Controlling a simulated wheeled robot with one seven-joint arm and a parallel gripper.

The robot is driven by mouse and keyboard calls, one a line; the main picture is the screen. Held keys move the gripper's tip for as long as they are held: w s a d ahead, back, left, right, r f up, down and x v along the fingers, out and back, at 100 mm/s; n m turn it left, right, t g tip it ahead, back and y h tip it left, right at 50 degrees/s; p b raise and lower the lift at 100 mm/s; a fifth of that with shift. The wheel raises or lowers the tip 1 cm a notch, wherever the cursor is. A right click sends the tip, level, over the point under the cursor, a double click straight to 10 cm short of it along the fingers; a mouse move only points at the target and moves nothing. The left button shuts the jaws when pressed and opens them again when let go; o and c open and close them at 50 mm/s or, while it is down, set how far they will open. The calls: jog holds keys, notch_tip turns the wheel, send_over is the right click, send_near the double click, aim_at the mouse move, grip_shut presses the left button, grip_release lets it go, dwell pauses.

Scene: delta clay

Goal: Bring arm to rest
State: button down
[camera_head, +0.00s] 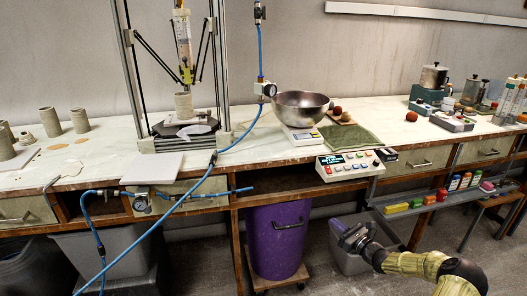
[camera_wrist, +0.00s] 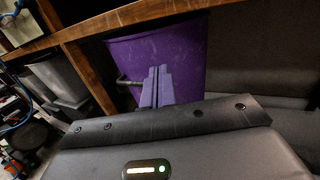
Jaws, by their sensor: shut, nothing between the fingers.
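My gripper (camera_head: 343,229) is at the lower right of the head view, in front of the workbench and below its top, over a grey bin. My arm reaches to it from the lower right corner. In the wrist view my gripper's fingers (camera_wrist: 157,84) are together with nothing between them. Behind the fingers in that view is the purple bin. The gripper looks apart from the bench.
The workbench (camera_head: 90,172) holds a delta printer, a steel bowl (camera_head: 300,108) and a control box (camera_head: 350,165). Under it stand a purple bin (camera_head: 278,240) and a grey bin (camera_head: 352,262). A shelf with coloured blocks (camera_head: 415,204) is right of the gripper. A blue hose (camera_head: 150,225) hangs at left.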

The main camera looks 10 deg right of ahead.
jog(key=s+a+r+n+g+y, duration=0.1)
jog(key=s+a+n+g+y, duration=0.15)
jog(key=a+n+g, duration=0.55)
jog(key=s+a+r+n+g+y, duration=0.1)
jog(key=s+a+n+g, duration=0.15)
jog(key=a, duration=0.95)
jog(key=s+a+r+n+g+h, duration=0.2)
jog(key=s+a+n+g+h, duration=0.1)
jog(key=s+n, duration=0.3)
jog(key=s+a+r+n+g+h, duration=0.1)
jog(key=s+a+n+g+h, duration=0.15)
jog(key=s+a+n, duration=0.4)
jog(key=s+d+r+n+t+h, duration=0.1)
jog(key=s+d+r+n+h, duration=0.15)
jog(key=s+r+n, duration=0.4)
jog(key=s+d+r+n+t+h, duration=0.1)
jog(key=s+r+n+h, duration=0.15)
jog(key=s, duration=0.65)
notch_tip(320, 180, up, 27)
jog(key=m+p, duration=0.1)
jog(key=p, duration=2.6)
jog(key=shift+w+h, duration=0.2)
jog(key=shift+h, duration=0.2)
jog(key=shift+d, duration=0.1)
